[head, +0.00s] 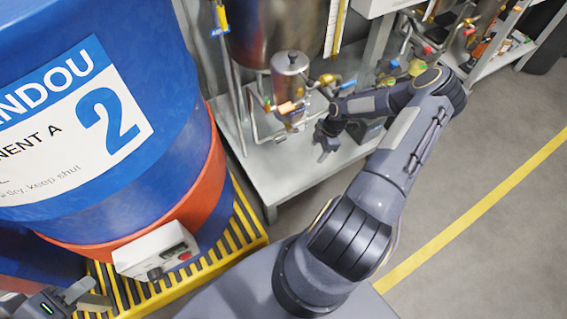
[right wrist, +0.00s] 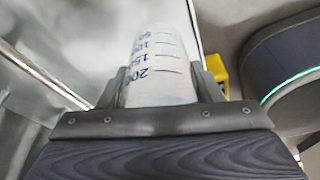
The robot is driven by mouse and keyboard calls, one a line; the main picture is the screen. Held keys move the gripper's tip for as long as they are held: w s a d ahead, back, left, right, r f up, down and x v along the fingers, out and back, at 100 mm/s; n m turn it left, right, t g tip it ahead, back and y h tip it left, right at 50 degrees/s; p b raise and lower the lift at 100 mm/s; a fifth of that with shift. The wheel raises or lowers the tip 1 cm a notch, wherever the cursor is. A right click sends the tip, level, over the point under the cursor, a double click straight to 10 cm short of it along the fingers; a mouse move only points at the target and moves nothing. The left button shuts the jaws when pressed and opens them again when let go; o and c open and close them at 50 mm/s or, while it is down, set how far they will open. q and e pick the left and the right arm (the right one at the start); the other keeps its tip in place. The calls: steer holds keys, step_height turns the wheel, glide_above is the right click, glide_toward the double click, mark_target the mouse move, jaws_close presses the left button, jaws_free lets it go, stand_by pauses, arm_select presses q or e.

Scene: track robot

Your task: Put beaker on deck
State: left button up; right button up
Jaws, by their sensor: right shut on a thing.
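A translucent white beaker (right wrist: 160,62) with dark blue graduation marks shows in the right wrist view. My right gripper (right wrist: 160,88) is shut on it, one finger at each side. In the head view my right gripper (head: 325,148) is over the front part of the grey metal deck (head: 285,180); the beaker cannot be made out there. Whether the beaker touches the deck is not clear. My left gripper (head: 82,294) is at the bottom left corner of the head view, partly cut off, and its opening cannot be judged.
A large blue and orange drum (head: 110,110) fills the left, on a yellow-black striped pallet (head: 220,255) with a white control box (head: 155,250). A steel vessel (head: 289,75), pipes and valves stand at the deck's back. Grey floor (head: 490,240) with a yellow line is free on the right.

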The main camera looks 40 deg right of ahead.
steer(key=w+a+f, duration=0.1)
steer(key=a, duration=0.1)
steer(key=w+a+f+b, duration=0.1)
steer(key=a+f, duration=0.1)
steer(key=w+a+f+b, duration=0.1)
steer(key=a, duration=0.2)
steer(key=shift+w+f, duration=0.15)
steer(key=shift+w, duration=0.25)
steer(key=a, duration=0.1)
steer(key=w+a+f, duration=0.1)
steer(key=a+f+b, duration=0.1)
steer(key=shift+w+a+f, duration=0.1)
steer(key=shift+w+f, duration=0.1)
steer(key=shift+w, duration=0.15)
steer(key=shift+f, duration=0.1)
steer(key=o, duration=0.5)
steer(key=shift+f, duration=0.1)
steer(key=o, duration=0.5)
steer(key=shift+c, duration=0.2)
